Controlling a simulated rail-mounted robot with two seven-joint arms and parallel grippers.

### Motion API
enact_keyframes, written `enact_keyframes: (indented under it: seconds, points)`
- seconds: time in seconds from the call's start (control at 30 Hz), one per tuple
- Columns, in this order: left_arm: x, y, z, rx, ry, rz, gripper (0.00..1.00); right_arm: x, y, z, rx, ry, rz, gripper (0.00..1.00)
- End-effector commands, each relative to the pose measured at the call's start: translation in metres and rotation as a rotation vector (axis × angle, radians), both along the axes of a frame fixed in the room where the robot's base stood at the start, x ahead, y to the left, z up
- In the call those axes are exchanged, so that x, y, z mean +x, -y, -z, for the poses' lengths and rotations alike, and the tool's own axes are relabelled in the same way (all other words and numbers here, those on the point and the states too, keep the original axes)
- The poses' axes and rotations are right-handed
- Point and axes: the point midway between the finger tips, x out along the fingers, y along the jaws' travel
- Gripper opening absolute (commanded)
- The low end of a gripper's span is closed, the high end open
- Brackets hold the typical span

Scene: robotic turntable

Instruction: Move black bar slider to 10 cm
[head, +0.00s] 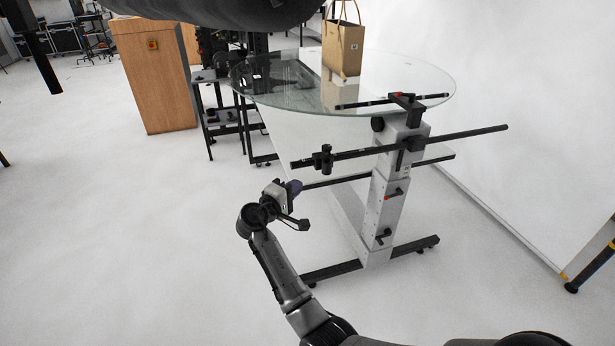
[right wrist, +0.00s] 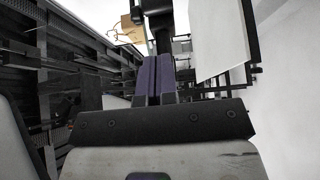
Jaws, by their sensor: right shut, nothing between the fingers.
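The black bar (head: 455,138) runs crosswise on the grey stand of the turntable. The black slider (head: 323,158) sits on the bar near its left end. My right gripper (head: 296,187) is below and slightly left of the slider, with a visible gap in the picture. Its purple fingers (right wrist: 160,78) are pressed together with nothing between them. In the right wrist view a dark part, which looks like the slider (right wrist: 154,9), is just beyond the fingertips. I cannot read any scale marks on the bar. My left gripper is not in view.
The round glass turntable top (head: 420,85) carries a paper bag (head: 342,48). A wooden cabinet (head: 155,80) and black racks stand behind left. The floor around my right arm is clear.

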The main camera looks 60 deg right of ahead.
Motion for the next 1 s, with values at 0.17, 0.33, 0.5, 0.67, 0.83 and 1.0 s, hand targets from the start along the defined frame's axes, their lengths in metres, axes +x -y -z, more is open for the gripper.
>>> enact_keyframes:
  seconds: [0.17, 0.33, 0.5, 0.67, 0.83, 1.0]
  points:
    - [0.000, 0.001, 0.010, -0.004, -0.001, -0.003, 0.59, -0.003, 0.024, 0.002, -0.001, 0.006, 0.004, 0.00]
    - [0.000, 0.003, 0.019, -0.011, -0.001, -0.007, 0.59, -0.005, 0.051, 0.003, 0.000, 0.005, 0.003, 0.00]
    - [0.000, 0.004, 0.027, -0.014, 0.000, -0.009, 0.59, -0.006, 0.074, 0.002, 0.001, 0.006, 0.001, 0.00]
    - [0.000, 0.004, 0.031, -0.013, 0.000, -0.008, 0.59, -0.007, 0.089, 0.002, 0.001, 0.005, 0.000, 0.00]
    - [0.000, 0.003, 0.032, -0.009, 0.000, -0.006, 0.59, -0.007, 0.095, 0.001, 0.001, 0.005, -0.001, 0.00]
    - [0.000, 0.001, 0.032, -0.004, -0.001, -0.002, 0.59, -0.007, 0.096, 0.000, 0.001, 0.005, -0.002, 0.00]
